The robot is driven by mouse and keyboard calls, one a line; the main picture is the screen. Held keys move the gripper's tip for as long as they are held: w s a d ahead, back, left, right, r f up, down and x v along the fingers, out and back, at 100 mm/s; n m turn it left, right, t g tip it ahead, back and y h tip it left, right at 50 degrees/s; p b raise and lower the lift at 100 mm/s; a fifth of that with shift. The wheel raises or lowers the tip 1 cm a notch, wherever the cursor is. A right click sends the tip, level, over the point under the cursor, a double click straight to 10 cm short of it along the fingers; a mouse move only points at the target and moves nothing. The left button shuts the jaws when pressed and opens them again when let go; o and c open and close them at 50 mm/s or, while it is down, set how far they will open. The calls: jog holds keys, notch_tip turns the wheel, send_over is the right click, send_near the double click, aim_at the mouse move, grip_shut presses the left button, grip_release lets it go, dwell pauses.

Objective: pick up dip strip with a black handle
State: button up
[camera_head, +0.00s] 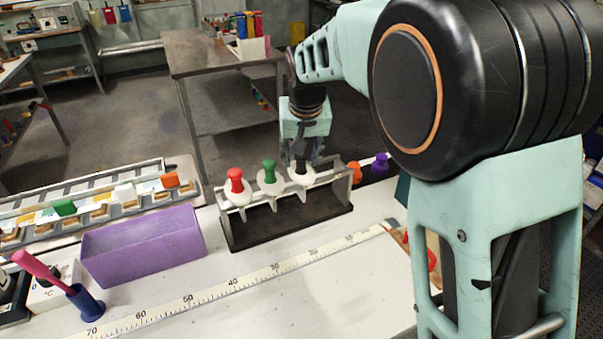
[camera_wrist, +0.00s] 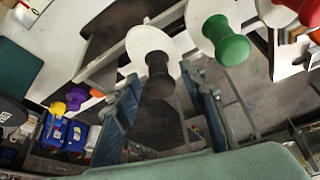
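The dip strip with a black handle (camera_head: 301,168) stands in a rack (camera_head: 292,217), at the right end of a row with a green-handled strip (camera_head: 269,172) and a red-handled strip (camera_head: 236,182). Each has a white round collar. My gripper (camera_head: 302,152) is right above the black handle in the head view and partly hides it. In the wrist view the black handle (camera_wrist: 158,78) shows between the two fingertips of my open gripper (camera_wrist: 161,80). Gaps show on both sides, so the fingers are not closed on it.
The green handle (camera_wrist: 229,44) is close to one finger in the wrist view. A purple bin (camera_head: 145,247) and a ruler strip (camera_head: 240,284) lie on the white bench. Orange (camera_head: 354,170) and purple handles (camera_head: 381,162) stand behind the rack's right end.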

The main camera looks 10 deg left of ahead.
grip_shut()
